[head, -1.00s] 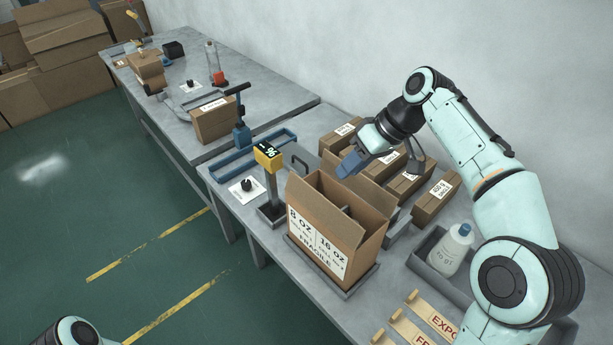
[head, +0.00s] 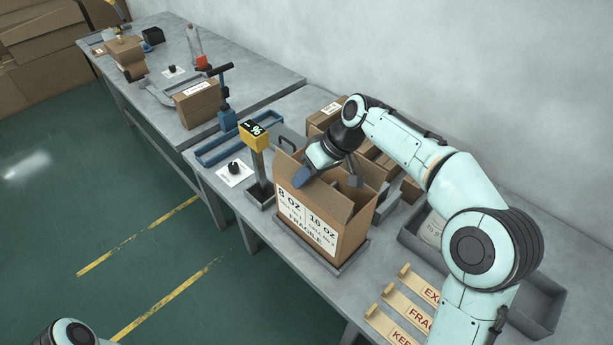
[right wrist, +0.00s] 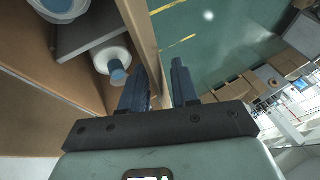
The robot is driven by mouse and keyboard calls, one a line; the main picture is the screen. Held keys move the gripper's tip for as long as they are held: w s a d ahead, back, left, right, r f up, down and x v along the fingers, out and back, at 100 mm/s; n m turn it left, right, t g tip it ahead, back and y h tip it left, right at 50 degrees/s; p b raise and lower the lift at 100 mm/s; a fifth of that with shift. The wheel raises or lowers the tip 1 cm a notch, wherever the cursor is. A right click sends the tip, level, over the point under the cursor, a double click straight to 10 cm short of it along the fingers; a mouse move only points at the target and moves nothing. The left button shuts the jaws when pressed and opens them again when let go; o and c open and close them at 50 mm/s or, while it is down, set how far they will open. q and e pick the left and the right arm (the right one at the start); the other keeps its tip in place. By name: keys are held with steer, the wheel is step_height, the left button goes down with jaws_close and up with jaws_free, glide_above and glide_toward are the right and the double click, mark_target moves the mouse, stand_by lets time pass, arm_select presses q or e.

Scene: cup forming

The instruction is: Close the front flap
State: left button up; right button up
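An open cardboard box (head: 339,238) with a FRAGILE label stands on the scale tray, its top flaps raised. One raised flap (head: 331,204) rises above the labelled face; I cannot tell surely which flap is the front one. My right gripper (head: 300,178) is at the box's top left. In the right wrist view the gripper (right wrist: 160,85) is open, its blue fingers apart, with a cardboard edge (right wrist: 143,38) running toward the gap between them. Contact is unclear. A white bottle with a blue cap (right wrist: 113,62) shows inside the box. My left gripper is out of view.
A yellow scale display (head: 254,133) on a post stands left of the box. Several closed boxes (head: 322,116) stand behind it. A grey bin (head: 533,299) and wooden signs (head: 398,317) are to the right. A blue tray (head: 224,150) lies further left.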

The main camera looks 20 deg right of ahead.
jaws_close()
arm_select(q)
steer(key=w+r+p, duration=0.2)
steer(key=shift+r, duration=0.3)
arm_select(e)
steer(key=y, duration=0.1)
steer(key=d+g+y, duration=0.1)
steer(key=f+m+y, duration=0.1)
steer(key=shift+w+d+y, duration=0.15)
steer(key=shift+w+y, duration=0.15)
jaws_free()
